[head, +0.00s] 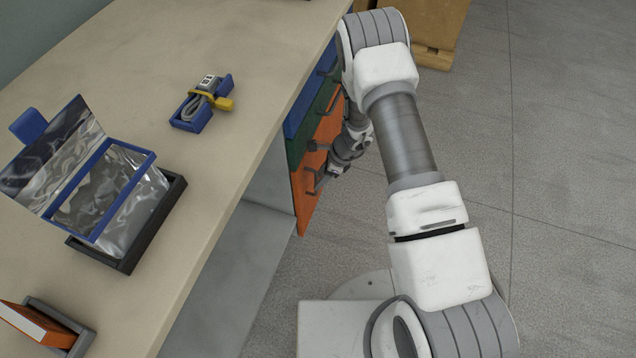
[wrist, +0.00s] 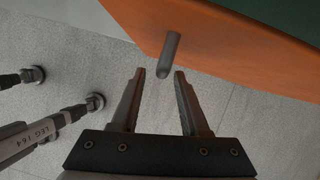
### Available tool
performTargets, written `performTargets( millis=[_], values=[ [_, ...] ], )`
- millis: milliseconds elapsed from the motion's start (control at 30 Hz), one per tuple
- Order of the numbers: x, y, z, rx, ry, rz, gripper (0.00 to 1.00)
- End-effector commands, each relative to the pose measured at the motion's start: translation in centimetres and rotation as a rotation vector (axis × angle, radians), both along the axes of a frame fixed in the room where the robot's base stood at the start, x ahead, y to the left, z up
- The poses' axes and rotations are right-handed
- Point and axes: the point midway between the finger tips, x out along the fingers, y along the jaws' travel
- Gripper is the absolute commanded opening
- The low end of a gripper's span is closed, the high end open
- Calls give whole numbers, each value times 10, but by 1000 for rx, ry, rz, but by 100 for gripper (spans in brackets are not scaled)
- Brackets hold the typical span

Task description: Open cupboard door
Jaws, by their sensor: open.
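The orange cupboard door (head: 301,205) is at the front of the bench, below green and blue fronts; it also fills the top right of the wrist view (wrist: 225,45). I cannot tell whether it stands slightly ajar. A grey bar handle (wrist: 170,52) sticks out from it, seen nearly end on. My gripper (wrist: 160,76) is open and empty, with its fingertips just short of the handle's end, which lies roughly in line with the gap. In the head view my gripper (head: 316,165) is beside the orange door, small and partly hidden against it.
The bench top (head: 270,50) holds a blue tray with a coiled cable (head: 203,103), a blue-framed pouch (head: 110,190) and an orange item (head: 35,325). A wooden crate (head: 437,25) stands at the back. Legs with round feet (wrist: 95,102) show at left. Floor (head: 570,200) at right is clear.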

Motion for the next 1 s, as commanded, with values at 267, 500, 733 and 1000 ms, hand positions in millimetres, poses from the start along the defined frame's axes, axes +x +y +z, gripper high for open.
performTargets(
  millis=[267,500,733,1000],
  values=[
    [2,8,-20,-1,-1,0,45],
    [2,8,-20,0,-1,0,45],
    [2,8,-20,0,-1,0,5],
    [2,8,-19,0,-1,0,0]
  ],
)
